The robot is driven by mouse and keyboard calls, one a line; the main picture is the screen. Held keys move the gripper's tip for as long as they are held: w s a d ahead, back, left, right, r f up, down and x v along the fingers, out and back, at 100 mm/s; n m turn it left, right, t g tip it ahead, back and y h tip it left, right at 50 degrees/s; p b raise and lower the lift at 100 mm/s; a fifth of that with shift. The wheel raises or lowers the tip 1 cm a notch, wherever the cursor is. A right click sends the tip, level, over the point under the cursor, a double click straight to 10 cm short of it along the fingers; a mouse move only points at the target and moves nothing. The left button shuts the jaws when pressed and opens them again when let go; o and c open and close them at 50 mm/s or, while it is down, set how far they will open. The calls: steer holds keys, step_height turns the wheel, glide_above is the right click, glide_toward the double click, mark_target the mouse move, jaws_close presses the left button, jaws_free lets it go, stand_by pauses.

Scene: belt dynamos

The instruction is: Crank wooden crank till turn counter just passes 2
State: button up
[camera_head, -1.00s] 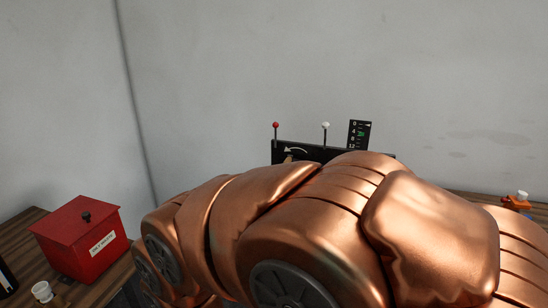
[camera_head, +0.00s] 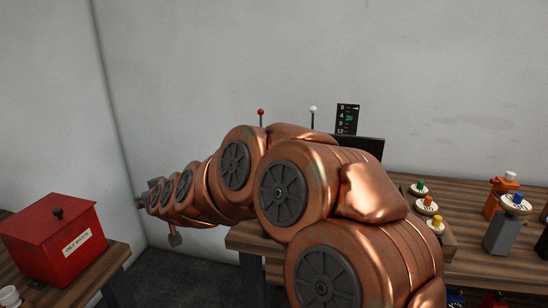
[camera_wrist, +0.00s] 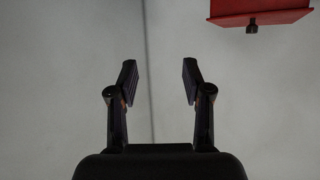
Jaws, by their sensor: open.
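A black machine (camera_head: 362,146) stands on the wooden table, mostly hidden behind my copper arm. A small black panel (camera_head: 347,119) with a 0, 4, 8, 12 scale and a green mark stands above it. I cannot tell whether this is the turn counter, and its exact reading is too small. A red-knobbed rod (camera_head: 261,114) and a white-knobbed rod (camera_head: 313,112) rise above the arm. The wooden crank is not visible. My gripper (camera_wrist: 158,72) is open and empty, facing the bare wall, well left of the machine.
A red lidded box (camera_head: 58,240) stands on a table at left; part of it shows in the wrist view (camera_wrist: 258,8). Coloured plugs (camera_head: 427,205), an orange item (camera_head: 498,192) and a grey block (camera_head: 502,233) stand on the right table (camera_head: 465,190). A gap separates the tables.

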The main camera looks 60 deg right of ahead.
steer(key=s+d+r+m+h+b, duration=0.15)
steer(key=d+m+h, duration=0.4)
steer(key=d, duration=1.05)
steer(key=s+d+m+g+h+b, duration=0.1)
steer(key=s+d+m+g+h, duration=0.2)
steer(key=s+d, duration=0.4)
steer(key=s+d+g+h+b, duration=0.1)
steer(key=s+d+g+h, duration=0.3)
steer(key=d, duration=0.5)
steer(key=shift+t+h, duration=0.3)
steer(key=shift+h, duration=0.25)
steer(key=shift+f+p+x, duration=0.1)
steer(key=shift+p+x, duration=0.25)
steer(key=shift+x, duration=1.35)
steer(key=shift+f+p+x, duration=0.15)
steer(key=shift+p+x, duration=0.2)
steer(key=shift+x, duration=1.4)
steer(key=shift+s, duration=0.15)
jaws_close()
